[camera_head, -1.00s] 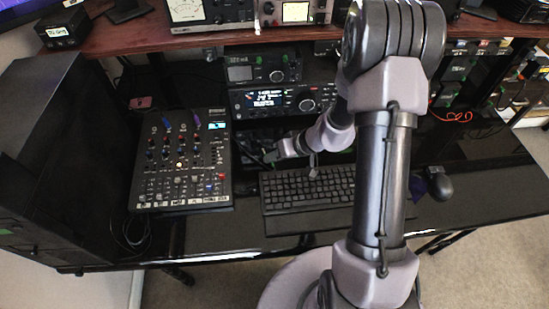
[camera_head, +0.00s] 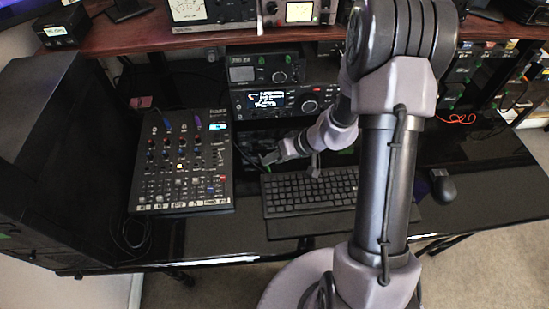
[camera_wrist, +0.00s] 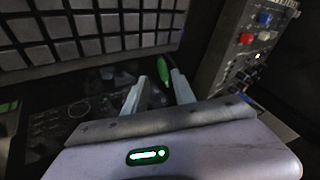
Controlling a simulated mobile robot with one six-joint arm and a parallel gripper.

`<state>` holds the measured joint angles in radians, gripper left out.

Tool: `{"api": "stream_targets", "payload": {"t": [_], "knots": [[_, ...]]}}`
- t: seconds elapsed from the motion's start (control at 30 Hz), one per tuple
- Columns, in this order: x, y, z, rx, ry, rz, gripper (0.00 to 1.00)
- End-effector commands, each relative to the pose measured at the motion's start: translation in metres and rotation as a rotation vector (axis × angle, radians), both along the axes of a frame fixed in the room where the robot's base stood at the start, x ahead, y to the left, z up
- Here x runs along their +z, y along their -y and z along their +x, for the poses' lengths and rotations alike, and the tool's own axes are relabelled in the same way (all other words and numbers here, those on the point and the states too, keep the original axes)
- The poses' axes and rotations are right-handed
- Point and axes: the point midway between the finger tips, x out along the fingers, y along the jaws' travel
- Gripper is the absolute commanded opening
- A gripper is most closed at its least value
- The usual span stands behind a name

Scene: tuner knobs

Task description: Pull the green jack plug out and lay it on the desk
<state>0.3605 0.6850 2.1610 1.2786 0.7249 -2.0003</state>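A slim green piece, which looks like the green jack plug (camera_wrist: 162,67), shows in the wrist view just past the fingertips of my gripper (camera_wrist: 160,78). The two pale fingers stand apart, with the green piece between their lines of reach and dark gaps beside it. I cannot tell whether the plug is seated in a jack or lies loose. In the head view my gripper (camera_head: 270,157) is low over the dark desk (camera_head: 190,235), between the mixer and the keyboard. The plug is not clear there.
The mixer (camera_head: 182,165) stands left of my gripper; its side also shows in the wrist view (camera_wrist: 245,55). The keyboard (camera_head: 312,190) lies to the right. Radio units (camera_head: 285,98) stand behind. A mouse (camera_head: 443,188) sits farther right. The desk front is mostly clear.

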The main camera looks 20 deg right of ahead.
Motion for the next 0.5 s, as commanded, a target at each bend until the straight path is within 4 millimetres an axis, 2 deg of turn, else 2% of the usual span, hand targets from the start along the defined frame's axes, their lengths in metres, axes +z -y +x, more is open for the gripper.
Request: {"api": "stream_targets", "payload": {"t": [0.27, 0.4, 0.5], "knots": [[0.0062, 0.0006, 0.0027, -0.003, 0.007, 0.001, 0.36], [0.0070, 0.0006, 0.0033, -0.003, 0.008, 0.001, 0.60], [0.0073, 0.0006, 0.0036, -0.004, 0.009, 0.001, 0.61]]}}
